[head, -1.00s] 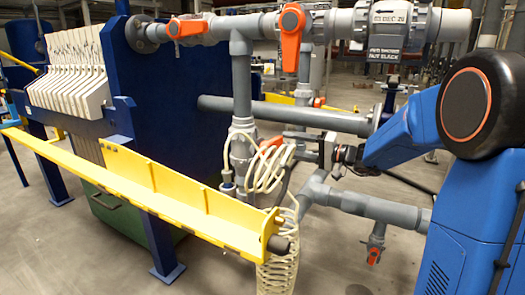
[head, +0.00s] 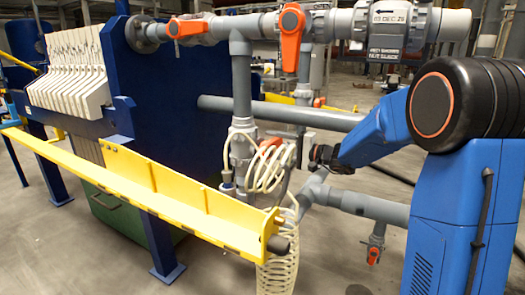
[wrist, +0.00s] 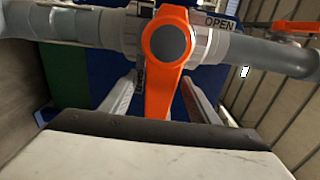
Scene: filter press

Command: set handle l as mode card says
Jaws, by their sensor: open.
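In the wrist view an orange handle (wrist: 168,65) with a grey hub sits on a grey valve in a pipe. It points down the picture, across the pipe. The word OPEN (wrist: 220,23) shows on the valve to its right. In the head view my wrist is beside the lower pipework and the fingers cannot be made out. An orange handle (head: 270,143) shows there, partly behind a coiled hose. I cannot read a mode card or a handle letter.
Upper pipes carry two other orange handles, one sideways (head: 187,27) and one hanging down (head: 291,38). The cream coiled hose (head: 277,275) hangs close to the lower valve. A yellow beam (head: 170,196) runs in front of the blue press frame.

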